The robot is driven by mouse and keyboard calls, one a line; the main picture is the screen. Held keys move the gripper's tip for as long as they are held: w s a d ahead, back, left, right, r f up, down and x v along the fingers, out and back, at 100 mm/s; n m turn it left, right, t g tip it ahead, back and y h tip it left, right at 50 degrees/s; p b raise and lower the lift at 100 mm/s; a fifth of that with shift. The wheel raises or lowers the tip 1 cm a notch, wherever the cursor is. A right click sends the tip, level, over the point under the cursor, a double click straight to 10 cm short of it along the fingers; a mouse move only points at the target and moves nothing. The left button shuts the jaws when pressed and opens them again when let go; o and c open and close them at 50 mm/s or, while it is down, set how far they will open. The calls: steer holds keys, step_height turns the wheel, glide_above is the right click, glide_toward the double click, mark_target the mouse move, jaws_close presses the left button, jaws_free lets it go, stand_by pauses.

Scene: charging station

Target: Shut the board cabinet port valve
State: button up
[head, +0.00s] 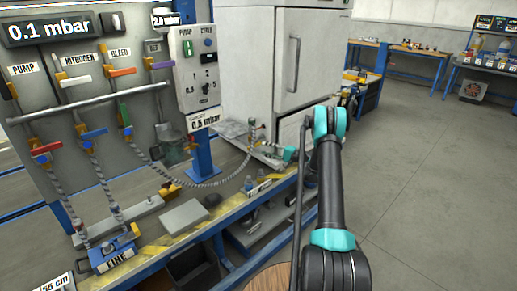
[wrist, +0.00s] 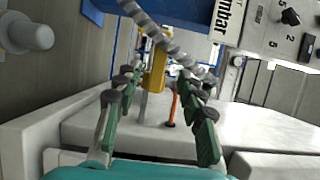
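A corrugated grey hose (head: 228,180) runs from the board to a small upright fitting (head: 253,132) beside the white cabinet. In the wrist view the hose (wrist: 165,38) meets a yellow fitting (wrist: 154,70), and a thin orange-red lever (wrist: 173,106) stands near it. I cannot tell for sure which part is the cabinet port valve, or its position. My gripper (wrist: 158,80) is open, its green fingers spread to either side of the yellow fitting and lever, with nothing visibly clamped. In the head view my gripper (head: 274,152) is small, partly hidden by my arm, close to the fitting.
The upright board (head: 60,140) at left carries several coloured lever valves and hoses. A control box (head: 195,75) with a dial stands on a blue post. The white cabinet (head: 290,60) is behind the fitting. A grey block (head: 184,216) lies on the bench. Open floor is at right.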

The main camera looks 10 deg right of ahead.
steer(key=shift+v, duration=2.1)
steer(key=s+a+r+n+g+h, duration=0.15)
steer(key=s+a+r+h, duration=0.3)
steer(key=s, duration=0.45)
steer(key=s+a+r+n+g+h, duration=0.1)
steer(key=s+a+r+g+h, duration=0.2)
steer(key=s+a+r, duration=0.45)
steer(key=s+d+f+n+h, duration=0.1)
steer(key=s+d+h, duration=0.1)
steer(key=s, duration=0.9)
steer(key=s+d+f+n+h, duration=0.1)
steer(key=s+d+f+h, duration=0.1)
steer(key=s, duration=1)
steer(key=s+d+f+n+h, duration=0.1)
steer(key=s+d+h, duration=0.3)
steer(key=s, duration=0.8)
steer(key=shift+d+f+n, duration=0.4)
steer(key=shift+d+n, duration=0.05)
steer(key=shift+d, duration=0.35)
steer(key=shift+g, duration=0.25)
steer(key=shift+c, duration=0.4)
steer(key=shift+c, duration=0.3)
